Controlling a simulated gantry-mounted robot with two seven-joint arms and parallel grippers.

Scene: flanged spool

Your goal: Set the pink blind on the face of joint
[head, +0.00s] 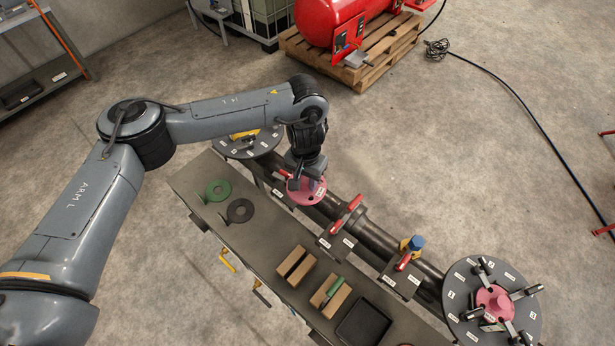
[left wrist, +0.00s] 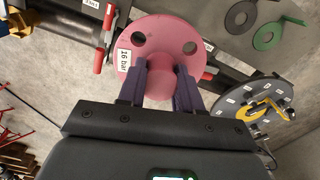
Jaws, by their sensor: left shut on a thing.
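The pink blind (head: 308,194) is a round disc with bolt holes, a raised hub and a white label; in the left wrist view (left wrist: 150,33) the label reads 16 bar. My left gripper (head: 304,177) is shut on its hub, with one finger on either side, and holds it over the pipe run. A flange face (head: 460,308) stands at the right end of the pipe, with a pink centre (head: 495,301) and several dark clamp-like parts around it. Another flange face (head: 232,148) with labels and a yellow part is at the left end. My right gripper is not in view.
The grey bench (head: 262,251) carries a green ring (head: 217,189), a dark ring (head: 240,210), two wooden blocks (head: 295,264) and a black tray (head: 363,326). Red-handled parts (head: 346,214) stand along the pipe. Open concrete floor lies beyond.

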